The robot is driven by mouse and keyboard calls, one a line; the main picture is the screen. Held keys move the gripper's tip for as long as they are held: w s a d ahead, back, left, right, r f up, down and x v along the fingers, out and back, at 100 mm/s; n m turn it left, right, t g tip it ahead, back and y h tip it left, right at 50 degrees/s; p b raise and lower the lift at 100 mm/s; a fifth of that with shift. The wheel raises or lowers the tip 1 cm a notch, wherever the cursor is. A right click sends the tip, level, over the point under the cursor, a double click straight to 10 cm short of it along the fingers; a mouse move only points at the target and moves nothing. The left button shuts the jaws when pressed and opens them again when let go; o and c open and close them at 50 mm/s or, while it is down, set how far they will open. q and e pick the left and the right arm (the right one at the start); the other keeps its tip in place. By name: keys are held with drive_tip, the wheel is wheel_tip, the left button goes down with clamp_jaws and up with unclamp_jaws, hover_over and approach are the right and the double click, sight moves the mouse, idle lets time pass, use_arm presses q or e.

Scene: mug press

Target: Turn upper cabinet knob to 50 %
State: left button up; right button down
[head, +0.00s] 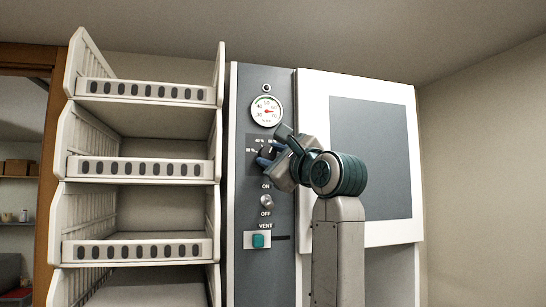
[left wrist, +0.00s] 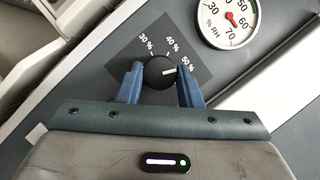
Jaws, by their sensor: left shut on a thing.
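The upper cabinet knob (left wrist: 157,74) is round and black with a white pointer mark. It sits on a dark plate (left wrist: 140,48) printed 30 %, 40 % and 50 %. The pointer points right and slightly up, towards the 50 % label. My left gripper (left wrist: 160,78) has its two blue fingers on either side of the knob, shut on it. In the head view, my left gripper (head: 270,153) covers much of the knob and part of its scale. My right gripper is not in view.
A round % RH gauge (head: 266,111) is above the knob. An ON/OFF knob (head: 266,202) and a green VENT slider (head: 258,241) are below. A white-framed door (head: 370,155) is on the right; a white rack (head: 140,169) stands left.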

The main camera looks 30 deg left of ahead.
use_arm(q)
drive_tip(key=o, duration=1)
drive_tip(key=shift+s+d+f+b, duration=0.15)
drive_tip(key=shift+d+f+b, duration=0.15)
drive_tip(key=shift+d+b, duration=0.1)
drive_tip(key=b+v, duration=0.4)
drive_tip(key=v, duration=0.5)
drive_tip(key=shift+s+d+b, duration=0.15)
drive_tip(key=shift+d+b, duration=0.25)
